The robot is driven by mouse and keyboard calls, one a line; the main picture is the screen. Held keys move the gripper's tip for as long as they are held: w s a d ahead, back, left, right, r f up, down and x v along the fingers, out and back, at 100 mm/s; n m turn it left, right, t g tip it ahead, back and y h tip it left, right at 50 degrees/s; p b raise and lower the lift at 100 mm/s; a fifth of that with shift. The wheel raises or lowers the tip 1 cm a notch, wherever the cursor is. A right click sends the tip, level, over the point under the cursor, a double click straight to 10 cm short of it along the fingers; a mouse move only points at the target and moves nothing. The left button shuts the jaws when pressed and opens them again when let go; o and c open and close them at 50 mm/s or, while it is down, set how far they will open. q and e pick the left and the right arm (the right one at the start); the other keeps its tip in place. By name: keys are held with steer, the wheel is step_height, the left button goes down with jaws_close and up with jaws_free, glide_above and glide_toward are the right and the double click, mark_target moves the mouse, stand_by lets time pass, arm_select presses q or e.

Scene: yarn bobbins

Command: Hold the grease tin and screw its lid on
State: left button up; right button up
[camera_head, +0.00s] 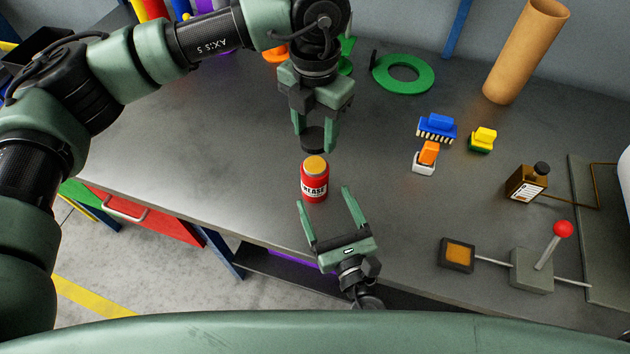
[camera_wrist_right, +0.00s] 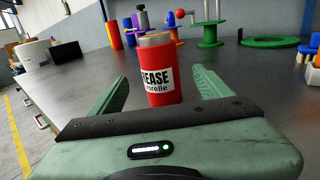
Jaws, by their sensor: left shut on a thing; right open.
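The red grease tin (camera_head: 314,180) stands upright on the grey table near its front edge, its yellowish top uncovered. It also shows in the right wrist view (camera_wrist_right: 160,80), its label facing me, between the two fingers. My left gripper (camera_head: 315,142) is shut on the dark round lid (camera_head: 313,136) and holds it above and just behind the tin. My right gripper (camera_head: 332,212) is open, its fingers pointing at the tin from the front; the tin stands near the fingertips, and I cannot tell whether they touch it.
A blue brush (camera_head: 437,128), an orange-and-white block (camera_head: 426,158) and a yellow-and-green block (camera_head: 482,140) lie to the right. A brown bottle (camera_head: 525,184) and a red-knobbed lever (camera_head: 562,230) stand further right. A green ring (camera_head: 420,86) and cardboard tube (camera_head: 525,50) are behind. Table left is clear.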

mark_target(311, 169)
steer(key=x, duration=1)
steer(key=shift+s, duration=0.1)
jaws_close()
